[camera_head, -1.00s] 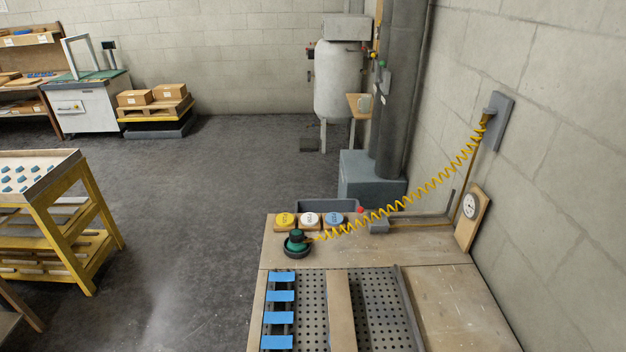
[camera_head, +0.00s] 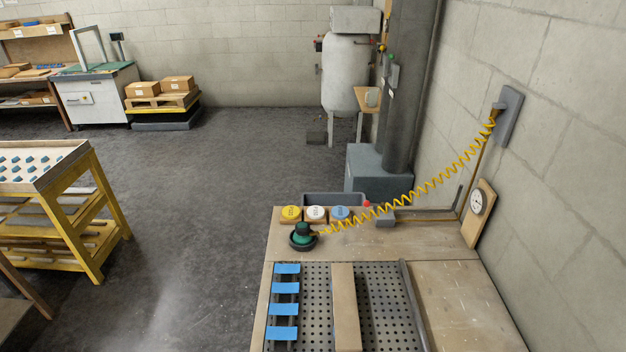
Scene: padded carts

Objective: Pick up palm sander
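The palm sander (camera_head: 302,232) is a small green-topped tool with a dark round base. It sits at the far left of the wooden workbench (camera_head: 405,238), in a dark round holder or pad. A yellow coiled air hose (camera_head: 420,191) runs from it up to a grey wall mount (camera_head: 508,110) on the right. Neither of my grippers shows in the head view.
Yellow, white and blue disc stacks (camera_head: 316,213) stand just behind the sander. A perforated panel (camera_head: 375,300) with blue pads (camera_head: 286,289) fills the bench's near part. A yellow cart (camera_head: 95,210) stands at left. The floor (camera_head: 200,220) between is clear.

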